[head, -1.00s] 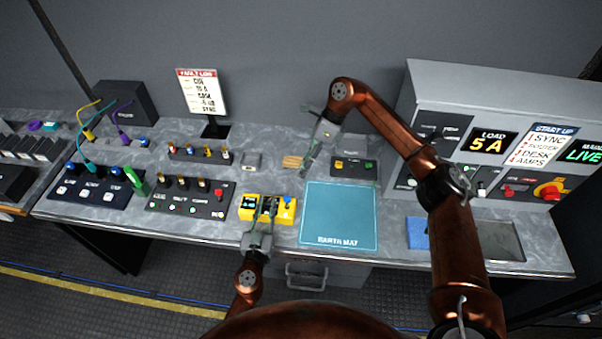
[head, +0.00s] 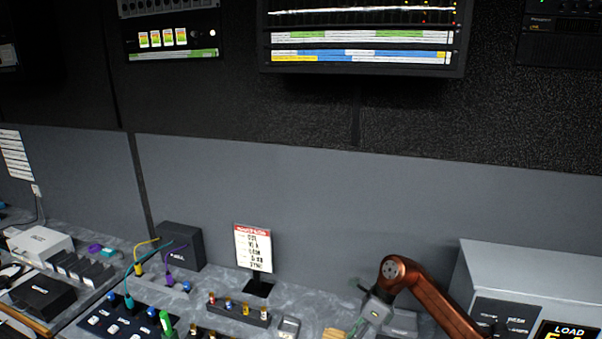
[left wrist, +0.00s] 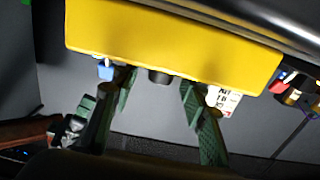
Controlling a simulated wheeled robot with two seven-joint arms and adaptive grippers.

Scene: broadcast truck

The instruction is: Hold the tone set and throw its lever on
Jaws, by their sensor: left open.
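The yellow tone set (left wrist: 170,42) fills the top of the left wrist view, close to the camera. A blue knob (left wrist: 105,70) and a dark round part (left wrist: 158,76) show along its lower edge; I cannot tell whether either is the lever. My left gripper (left wrist: 158,98) is open, its green fingers apart with the dark part between their tips. I cannot tell if they touch the tone set. The tone set and left gripper are outside the head view. My right gripper (head: 364,316) is at the bottom of the head view, its fingertips unclear.
A card on a stand (head: 254,248) is on the desk, left of my right arm. A small connector panel (head: 238,311) is in front of it. A grey console (head: 520,270) stands at the right.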

